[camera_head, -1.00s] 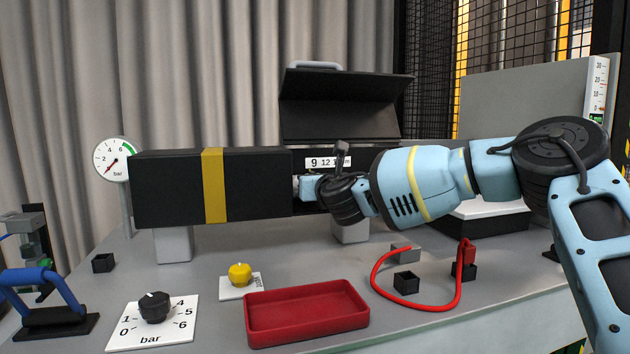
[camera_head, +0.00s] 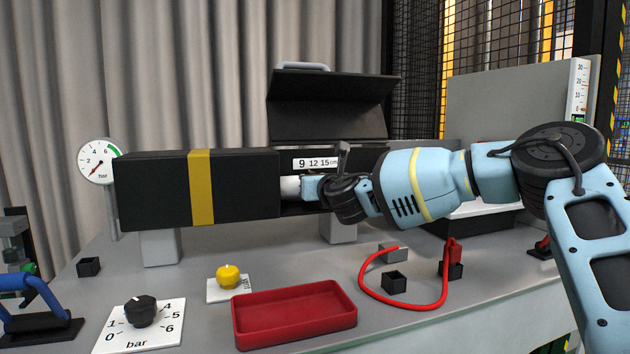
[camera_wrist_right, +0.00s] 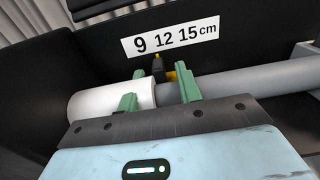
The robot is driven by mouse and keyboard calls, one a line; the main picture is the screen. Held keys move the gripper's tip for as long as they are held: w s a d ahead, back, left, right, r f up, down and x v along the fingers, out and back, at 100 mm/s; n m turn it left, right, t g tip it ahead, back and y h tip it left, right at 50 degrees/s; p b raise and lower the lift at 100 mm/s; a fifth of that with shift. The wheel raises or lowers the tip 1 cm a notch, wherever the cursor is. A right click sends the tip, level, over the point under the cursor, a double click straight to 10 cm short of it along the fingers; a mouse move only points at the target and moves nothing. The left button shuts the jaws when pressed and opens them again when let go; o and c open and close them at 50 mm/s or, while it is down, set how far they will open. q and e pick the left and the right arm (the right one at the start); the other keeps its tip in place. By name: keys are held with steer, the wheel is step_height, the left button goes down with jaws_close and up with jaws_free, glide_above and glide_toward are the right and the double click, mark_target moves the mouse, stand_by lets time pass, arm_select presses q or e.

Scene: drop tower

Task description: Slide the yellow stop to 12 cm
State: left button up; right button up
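The yellow stop (camera_wrist_right: 172,76) shows in the right wrist view as a small yellow piece beside a black tab with a yellow tip. The black tab points up just below the 12 on the scale label (camera_wrist_right: 170,38). My right gripper (camera_wrist_right: 161,85) has one green finger on each side of the stop, drawn in close to it along the grey rod (camera_wrist_right: 245,83). In the head view my right gripper (camera_head: 313,188) hides the stop below the label (camera_head: 316,163). My left gripper is not in view.
A black box with a yellow band (camera_head: 201,188) stands left of the gripper, and a raised black lid (camera_head: 330,105) stands above. The bench in front holds a red tray (camera_head: 294,316), a yellow knob (camera_head: 229,275), a pressure dial (camera_head: 142,311) and a red hose (camera_head: 405,304).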

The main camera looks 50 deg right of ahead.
steer(key=v, duration=0.7)
steer(key=shift+s+a, duration=0.2)
steer(key=shift+s, duration=0.15)
stand_by(0.5)
